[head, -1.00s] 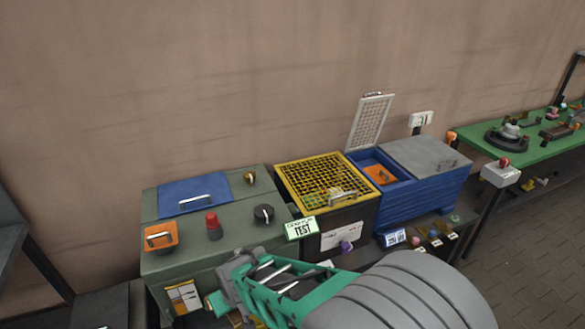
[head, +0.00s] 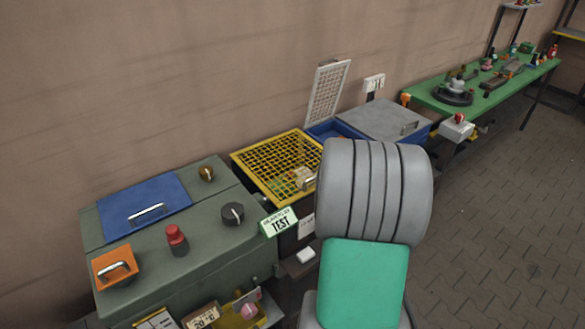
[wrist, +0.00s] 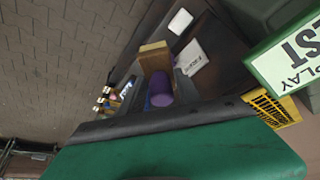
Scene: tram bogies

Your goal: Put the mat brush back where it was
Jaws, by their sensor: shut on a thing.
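My gripper (wrist: 161,92) is shut on the mat brush, which has a tan block (wrist: 154,56) and a rounded purple part (wrist: 161,89). The brush shows in the wrist view just past the dark edge of my green hand. Grey finger parts show beside the purple part. In the head view my own arm hides both gripper and brush. Behind the brush is a dark surface with a white label (wrist: 191,58); I cannot tell whether the brush touches anything there.
A green TEST sign (head: 279,222) stands close to my arm, between the grey-green cabinet (head: 200,232) and the yellow grid (head: 278,165). A white block (head: 306,256) lies below it. A blue box with a grey lid (head: 382,118) and a green table (head: 480,95) stand beyond. Paved floor is clear at right.

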